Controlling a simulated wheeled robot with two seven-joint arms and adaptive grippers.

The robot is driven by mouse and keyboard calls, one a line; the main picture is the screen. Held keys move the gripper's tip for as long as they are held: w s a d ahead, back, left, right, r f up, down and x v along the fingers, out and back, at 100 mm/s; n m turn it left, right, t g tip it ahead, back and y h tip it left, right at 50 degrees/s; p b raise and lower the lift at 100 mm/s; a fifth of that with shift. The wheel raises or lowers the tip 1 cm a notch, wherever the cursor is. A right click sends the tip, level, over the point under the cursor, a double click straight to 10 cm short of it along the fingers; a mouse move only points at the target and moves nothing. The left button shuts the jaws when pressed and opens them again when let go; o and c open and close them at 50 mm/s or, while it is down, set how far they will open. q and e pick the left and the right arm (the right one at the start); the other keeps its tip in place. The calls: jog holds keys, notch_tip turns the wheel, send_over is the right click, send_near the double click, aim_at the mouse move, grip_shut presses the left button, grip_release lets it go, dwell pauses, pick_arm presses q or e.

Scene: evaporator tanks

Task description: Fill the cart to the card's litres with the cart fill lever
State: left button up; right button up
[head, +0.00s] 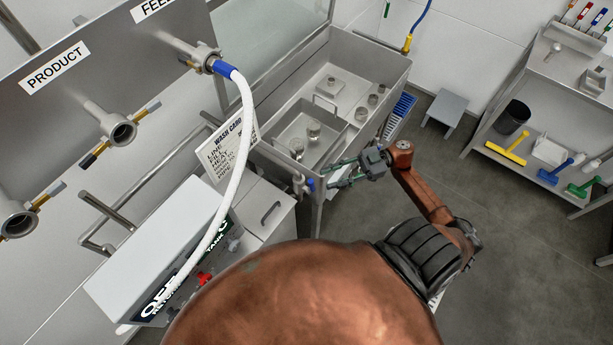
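The wash card (226,150) stands behind the grey cabinet; it reads "WASH CARD" on top, but its smaller lines are too small to read surely. A small valve with a blue handle (310,184) sits at the near corner of the steel trough (345,115). My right gripper (330,175) is open, its two green fingers spread just right of the blue handle; I cannot tell if they touch it. A red handle (204,278) shows below the dark-labelled box (150,250). I cannot tell which handle is the cart fill lever. My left gripper is not in view.
A white hose (243,130) runs from the upper pipe fitting down over the dark label. Pipe outlets (118,132) jut from the "PRODUCT" panel. A small stool (446,110) and a shelf table (550,110) with brushes and a black bucket stand right. Floor between is clear.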

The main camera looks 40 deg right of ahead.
aim_at(312, 184)
jog(key=p+x, duration=0.1)
jog(key=x, duration=0.5)
jog(key=shift+w+a+r, duration=0.1)
jog(key=shift+a+r, duration=0.05)
jog(key=shift+a, duration=0.45)
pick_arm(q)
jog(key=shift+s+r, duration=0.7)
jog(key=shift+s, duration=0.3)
pick_arm(e)
grip_shut()
